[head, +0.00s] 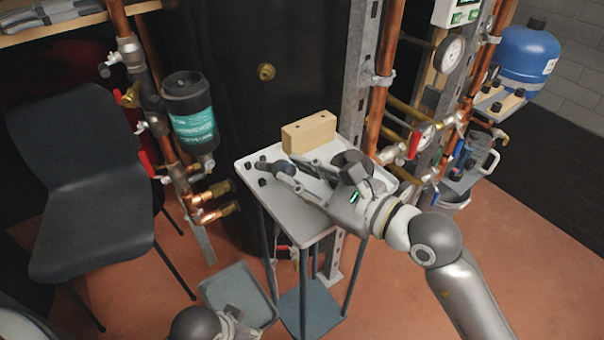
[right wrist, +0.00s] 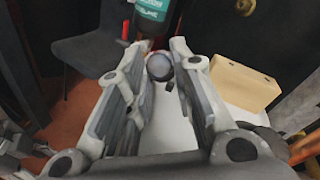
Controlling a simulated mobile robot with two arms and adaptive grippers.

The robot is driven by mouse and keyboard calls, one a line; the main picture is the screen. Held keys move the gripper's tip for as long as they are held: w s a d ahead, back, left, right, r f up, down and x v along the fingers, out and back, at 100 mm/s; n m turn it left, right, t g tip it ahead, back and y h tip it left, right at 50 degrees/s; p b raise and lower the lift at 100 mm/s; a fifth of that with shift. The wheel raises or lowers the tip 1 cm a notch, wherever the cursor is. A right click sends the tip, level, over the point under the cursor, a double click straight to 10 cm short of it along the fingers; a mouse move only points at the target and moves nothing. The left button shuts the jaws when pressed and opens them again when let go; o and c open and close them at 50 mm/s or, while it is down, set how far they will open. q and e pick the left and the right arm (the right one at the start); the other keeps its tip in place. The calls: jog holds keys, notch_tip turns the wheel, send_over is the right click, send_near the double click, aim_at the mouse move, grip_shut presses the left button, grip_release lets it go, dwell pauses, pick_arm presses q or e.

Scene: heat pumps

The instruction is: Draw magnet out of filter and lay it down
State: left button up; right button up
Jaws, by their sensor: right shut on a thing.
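The filter (head: 194,118) is a black cylinder with a teal label, upright on the copper pipework left of the small white table; its lower end shows at the top of the right wrist view (right wrist: 153,12). My right gripper (head: 289,167) is over the white tabletop (head: 325,226), its fingers pointing left toward the filter. It is shut on a dark piece with a round grey end (right wrist: 159,67), which I take to be the magnet. The fingers hide much of it. I cannot tell whether it touches the tabletop.
A wooden block (head: 309,132) stands at the table's back edge. Small black pegs (head: 262,182) stand at its left corner. A black chair (head: 85,185) is at left, a grey tray (head: 238,292) low down. Pipes, valves and a gauge (head: 453,54) crowd the right.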

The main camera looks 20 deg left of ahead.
pick_arm(q)
jog(key=shift+r, duration=0.15)
pick_arm(e)
jog(key=o, duration=1)
jog(key=shift+o, duration=0.2)
pick_arm(q)
jog(key=shift+r, duration=0.1)
notch_tip(320, 180, down, 18)
jog(key=s+g+p, duration=0.1)
jog(key=s+p, duration=0.1)
jog(key=p, duration=0.3)
jog(key=s+a+f+g+p, duration=0.1)
jog(key=s+f+p, duration=0.3)
jog(key=s+f, duration=0.5)
jog(key=shift+s+a, duration=0.3)
jog(key=shift+s, duration=0.65)
pick_arm(e)
notch_tip(320, 180, up, 11)
